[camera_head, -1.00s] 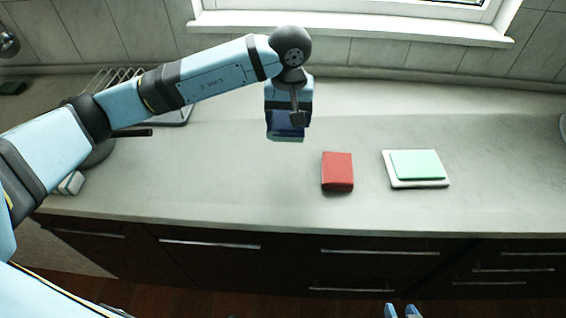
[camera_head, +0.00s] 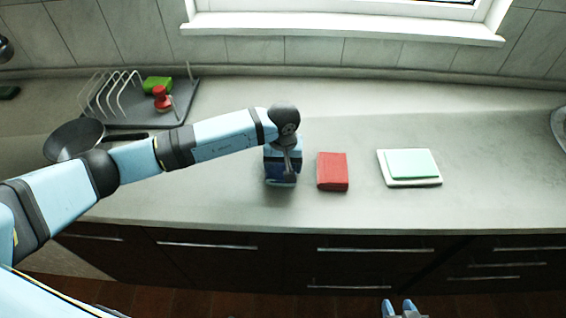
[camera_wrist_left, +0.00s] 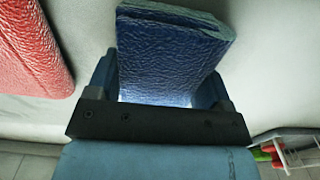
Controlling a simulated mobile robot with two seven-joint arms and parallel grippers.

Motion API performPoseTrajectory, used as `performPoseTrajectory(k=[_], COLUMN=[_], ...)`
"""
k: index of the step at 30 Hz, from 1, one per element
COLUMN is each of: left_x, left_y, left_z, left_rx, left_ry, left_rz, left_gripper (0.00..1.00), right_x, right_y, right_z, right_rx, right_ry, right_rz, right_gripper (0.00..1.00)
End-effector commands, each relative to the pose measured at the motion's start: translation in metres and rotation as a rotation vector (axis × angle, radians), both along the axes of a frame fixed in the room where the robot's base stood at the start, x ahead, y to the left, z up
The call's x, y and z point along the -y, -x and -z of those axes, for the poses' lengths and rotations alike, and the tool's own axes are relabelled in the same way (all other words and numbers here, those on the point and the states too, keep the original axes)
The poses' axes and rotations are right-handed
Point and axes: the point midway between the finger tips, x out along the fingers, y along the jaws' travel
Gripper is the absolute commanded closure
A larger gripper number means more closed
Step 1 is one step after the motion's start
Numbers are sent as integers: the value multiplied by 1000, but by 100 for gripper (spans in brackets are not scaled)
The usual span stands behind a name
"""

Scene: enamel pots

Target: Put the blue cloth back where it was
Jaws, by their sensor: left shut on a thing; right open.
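The folded dark blue cloth (camera_wrist_left: 172,50) is between the fingers of my left gripper (camera_wrist_left: 160,88), which is shut on it. In the head view the left gripper (camera_head: 283,176) points down over the counter, just left of a folded red cloth (camera_head: 332,171), with a small gap between. The blue cloth is mostly hidden there by the wrist, and I cannot tell whether it touches the counter. My right gripper (camera_head: 401,308) is open and empty at the bottom edge, in front of the drawers.
A white board with a mint-green folded cloth (camera_head: 413,164) lies right of the red cloth. A dish rack (camera_head: 125,112) with green and red items stands at the back left. A dark pan (camera_head: 72,138) is beside my left arm. The counter (camera_head: 490,190) at right is clear.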

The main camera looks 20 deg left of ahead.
Motion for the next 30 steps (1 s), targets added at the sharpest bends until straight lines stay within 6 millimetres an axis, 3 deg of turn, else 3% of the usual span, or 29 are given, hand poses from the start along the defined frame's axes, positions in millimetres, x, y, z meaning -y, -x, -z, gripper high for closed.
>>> performPoseTrajectory(k=[9, 10, 13, 23, 26, 30], left_x=[0, 0, 0, 0, 0, 0], left_y=[-1, -1, -1, 0, -2, -2], left_z=[4, 3, 2, -1, -10, -37], left_rx=[2, 2, 2, 1, 4, 5], left_ry=[-1, -1, -1, 0, -1, 0], left_rz=[0, 0, 0, 0, 0, 1], left_gripper=[57, 22, 1, 1, 1, 1], right_x=[1, 1, 1, 1, 1, 1], right_y=[1, 1, 1, 0, 0, 0], right_z=[7, 6, 6, 0, 1, 5], right_rx=[-6, -8, -12, -6, 2, -1], right_ry=[0, 1, 2, 1, 1, 0], right_rz=[1, 1, 2, 3, 2, 3], right_gripper=[57, 57, 57, 57, 57, 57])
